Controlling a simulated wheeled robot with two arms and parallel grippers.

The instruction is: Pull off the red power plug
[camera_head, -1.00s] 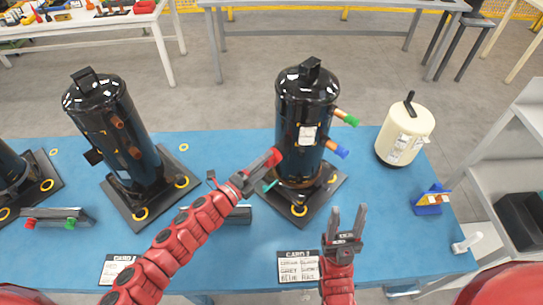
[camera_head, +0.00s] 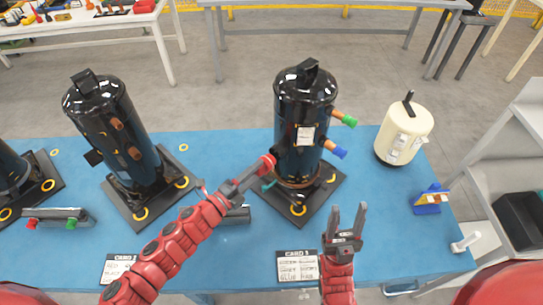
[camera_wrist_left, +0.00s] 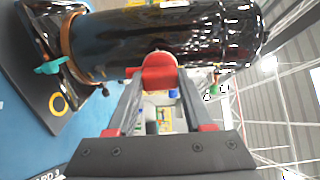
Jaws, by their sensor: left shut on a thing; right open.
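The red power plug (camera_head: 267,163) is at the left side of the middle black compressor (camera_head: 303,120). It also shows between the fingertips in the left wrist view (camera_wrist_left: 159,72), against the dark compressor body. My left gripper (camera_head: 258,169) is shut on the red plug. Whether the plug still touches the compressor I cannot tell. My right gripper (camera_head: 346,219) is open and empty, above the front edge of the blue table, right of a printed card (camera_head: 297,267).
Green (camera_head: 350,121) and blue (camera_head: 340,152) caps stick out on the compressor's right. A second black compressor (camera_head: 118,130) stands at left. A cream tank (camera_head: 404,134) stands at right. A dark box (camera_head: 237,213) lies under my left arm. The blue table (camera_head: 385,215) is clear at front right.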

